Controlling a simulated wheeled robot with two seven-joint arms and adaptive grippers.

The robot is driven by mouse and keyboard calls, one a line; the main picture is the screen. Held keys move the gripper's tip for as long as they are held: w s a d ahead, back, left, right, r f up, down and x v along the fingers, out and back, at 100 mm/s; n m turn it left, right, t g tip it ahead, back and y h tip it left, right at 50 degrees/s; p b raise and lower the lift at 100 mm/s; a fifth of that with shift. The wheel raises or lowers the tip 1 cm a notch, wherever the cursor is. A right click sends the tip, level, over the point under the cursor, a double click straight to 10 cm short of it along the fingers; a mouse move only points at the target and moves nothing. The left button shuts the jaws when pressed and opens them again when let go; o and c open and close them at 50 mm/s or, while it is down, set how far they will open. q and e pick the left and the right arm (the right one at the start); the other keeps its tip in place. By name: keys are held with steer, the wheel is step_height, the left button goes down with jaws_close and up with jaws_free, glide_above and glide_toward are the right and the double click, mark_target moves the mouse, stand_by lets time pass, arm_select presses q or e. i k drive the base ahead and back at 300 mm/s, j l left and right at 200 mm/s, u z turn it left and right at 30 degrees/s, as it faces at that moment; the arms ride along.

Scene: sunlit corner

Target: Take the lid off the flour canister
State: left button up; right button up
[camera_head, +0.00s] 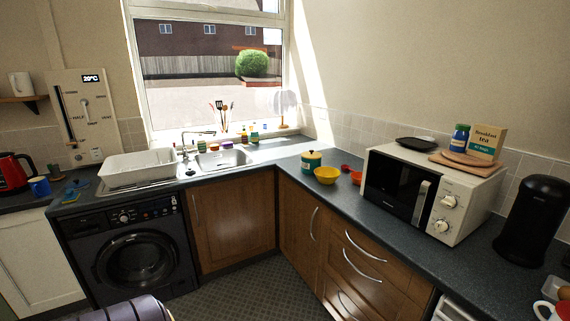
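A small round canister (311,161), green with a pale band, stands upright on the corner counter, left of the microwave and just behind a yellow bowl. It looks like the flour canister, but I cannot read a label on it. Its lid (311,154) with a small knob appears to sit on top. Neither of my grippers is in view.
The yellow bowl (326,175) stands close in front of the canister, with small red dishes (356,177) to its right. The white microwave (428,193) takes up the right counter. The sink (222,160) lies to the left. Counter left of the canister is clear.

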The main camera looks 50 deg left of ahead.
mark_target(311, 154)
steer(key=u, duration=1.3)
steer(key=i+j+u, duration=0.15)
steer(key=i+j, duration=0.15)
steer(key=i, duration=0.45)
steer(key=i+j+u, duration=0.15)
steer(key=i, duration=0.65)
steer(key=i+j+u, duration=0.15)
steer(key=i, duration=0.65)
